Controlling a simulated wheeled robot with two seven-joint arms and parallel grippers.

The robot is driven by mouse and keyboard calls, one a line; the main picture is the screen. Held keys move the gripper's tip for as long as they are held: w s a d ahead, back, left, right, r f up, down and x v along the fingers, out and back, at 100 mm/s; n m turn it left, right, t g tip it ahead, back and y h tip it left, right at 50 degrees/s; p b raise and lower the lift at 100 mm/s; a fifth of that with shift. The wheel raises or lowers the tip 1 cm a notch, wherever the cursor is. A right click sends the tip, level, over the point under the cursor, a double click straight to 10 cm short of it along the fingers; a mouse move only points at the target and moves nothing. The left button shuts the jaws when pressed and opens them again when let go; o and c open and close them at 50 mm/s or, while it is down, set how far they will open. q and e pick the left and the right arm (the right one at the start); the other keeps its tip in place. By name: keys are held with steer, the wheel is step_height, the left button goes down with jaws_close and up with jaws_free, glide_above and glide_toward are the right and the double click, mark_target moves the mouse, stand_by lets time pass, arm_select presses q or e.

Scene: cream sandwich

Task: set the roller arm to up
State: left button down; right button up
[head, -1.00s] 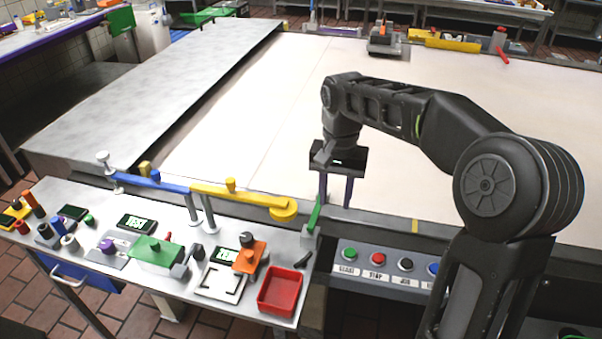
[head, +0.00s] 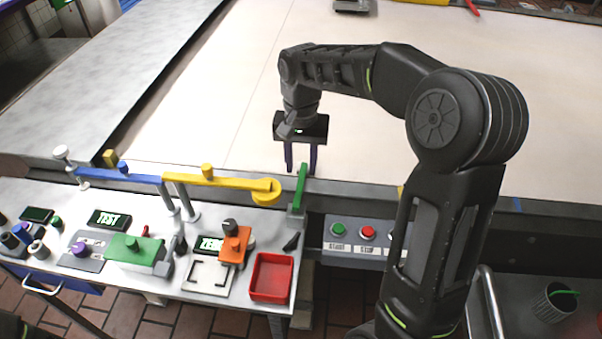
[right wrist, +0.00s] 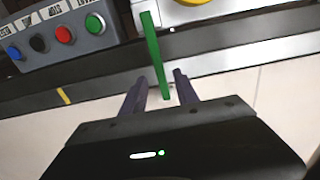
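A green lever (head: 300,188) stands up from a small grey mount at the near edge of the conveyor. It also shows in the right wrist view (right wrist: 155,55). My right gripper (head: 300,168) is open and points down just behind the lever's tip. In the right wrist view its two dark fingers (right wrist: 160,88) lie on either side of the lever's end, with gaps visible and no clear contact. A yellow arm (head: 225,182) with a round end and a blue arm (head: 120,175) lie along the conveyor edge. I cannot tell which part is the roller arm. My left gripper is out of view.
A panel of coloured buttons (head: 355,248) sits right of the lever. The near worktable holds a red tray (head: 271,298), an orange block (head: 235,245) and a green block (head: 133,250). The pale conveyor surface (head: 220,110) behind is mostly clear.

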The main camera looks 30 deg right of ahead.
mark_target(301, 180)
steer(key=shift+f, duration=2.1)
steer(key=shift+c, duration=0.6)
jaws_close()
